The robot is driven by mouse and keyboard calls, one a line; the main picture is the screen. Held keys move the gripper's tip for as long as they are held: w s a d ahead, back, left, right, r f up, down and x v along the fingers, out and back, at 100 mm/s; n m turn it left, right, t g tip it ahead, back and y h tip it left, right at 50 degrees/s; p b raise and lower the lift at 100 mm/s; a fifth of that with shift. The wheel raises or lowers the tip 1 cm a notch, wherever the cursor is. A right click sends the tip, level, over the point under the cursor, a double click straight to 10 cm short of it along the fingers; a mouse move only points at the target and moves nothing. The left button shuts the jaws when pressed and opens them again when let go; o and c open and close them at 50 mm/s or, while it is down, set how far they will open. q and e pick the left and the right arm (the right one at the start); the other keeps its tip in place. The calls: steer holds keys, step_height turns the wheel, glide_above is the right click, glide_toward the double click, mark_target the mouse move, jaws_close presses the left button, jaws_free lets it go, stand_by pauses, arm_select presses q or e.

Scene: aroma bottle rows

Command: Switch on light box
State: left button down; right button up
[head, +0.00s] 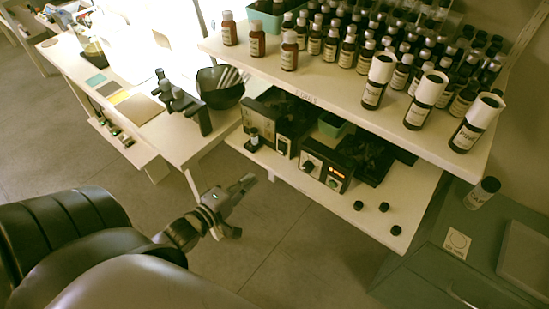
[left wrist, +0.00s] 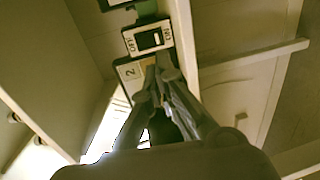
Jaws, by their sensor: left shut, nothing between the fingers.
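My left gripper (head: 250,179) is in the head view, in open space over the floor, between the left table and the front of the shelf unit. It is shut and empty. In the left wrist view its fingers (left wrist: 158,75) point up the picture towards a white switch plate (left wrist: 148,38) with a dark slot and OFF and ON marks. A plate marked 2 (left wrist: 128,72) is just below it, partly hidden by the fingers. I cannot tell whether the fingertips touch the plates. A glaring white area (head: 165,35) at the left table may be the light box. My right gripper is out of view.
The left table (head: 185,150) carries a black bowl (head: 221,85) and a dark instrument (head: 180,101). The shelf (head: 350,105) holds many bottles, with dark devices (head: 325,165) on the level below. A grey-green cabinet (head: 430,265) stands right. The floor (head: 300,240) ahead is clear.

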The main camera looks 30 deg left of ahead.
mark_target(276, 164)
arm_select(q)
steer(key=w, duration=0.4)
steer(key=w+f, duration=0.1)
steer(key=w, duration=0.3)
steer(key=w+d, duration=0.1)
steer(key=w, duration=0.3)
steer(key=shift+f, duration=0.35)
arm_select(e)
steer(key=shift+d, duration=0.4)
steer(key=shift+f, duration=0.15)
arm_select(q)
steer(key=shift+w+f+t+b, duration=0.3)
steer(key=shift+f+t+b, duration=0.15)
steer(key=shift+b, duration=0.7)
steer(key=shift+r+p, duration=0.3)
steer(key=shift+p, duration=0.05)
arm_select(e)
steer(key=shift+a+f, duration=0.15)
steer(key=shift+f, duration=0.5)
arm_select(q)
steer(key=shift+s, duration=0.1)
